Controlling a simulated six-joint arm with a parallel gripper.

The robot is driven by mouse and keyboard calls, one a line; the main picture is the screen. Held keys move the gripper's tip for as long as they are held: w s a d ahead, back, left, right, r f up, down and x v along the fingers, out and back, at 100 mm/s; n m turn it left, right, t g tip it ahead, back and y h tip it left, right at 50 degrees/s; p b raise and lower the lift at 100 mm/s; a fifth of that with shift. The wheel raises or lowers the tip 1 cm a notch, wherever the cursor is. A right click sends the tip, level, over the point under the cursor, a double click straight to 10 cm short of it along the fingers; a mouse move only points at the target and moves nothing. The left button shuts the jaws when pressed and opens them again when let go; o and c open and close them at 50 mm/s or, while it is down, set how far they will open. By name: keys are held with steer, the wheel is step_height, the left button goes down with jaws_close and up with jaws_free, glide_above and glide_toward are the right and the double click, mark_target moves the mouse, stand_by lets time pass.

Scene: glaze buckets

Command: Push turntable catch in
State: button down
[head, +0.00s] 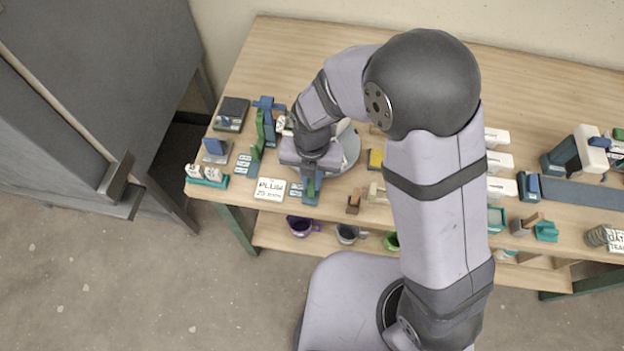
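The turntable (349,146) is a round pale grey disc near the left part of the bench, partly hidden under my wrist. My gripper (311,170) is low at its left front side, pointing down. Its fingers are mostly hidden by its lavender body, so I cannot tell whether they are open or shut. A small blue and green fixture (311,190) stands just in front of my gripper; whether they touch is unclear. I cannot make out the turntable catch for certain.
A green upright piece (257,135) and a blue fixture (268,104) stand left of my gripper. A white card (270,189) lies at the bench's front edge. Colored buckets (303,226) sit on the lower shelf. The wooden bench (300,40) is bare at the back.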

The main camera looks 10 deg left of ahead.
steer(key=shift+w, duration=0.95)
stand_by(0.3)
steer(key=c, duration=1.8)
jaws_free()
step_height(320, 180, up, 7)
steer(key=p, duration=0.6)
steer(key=shift+p, duration=0.35)
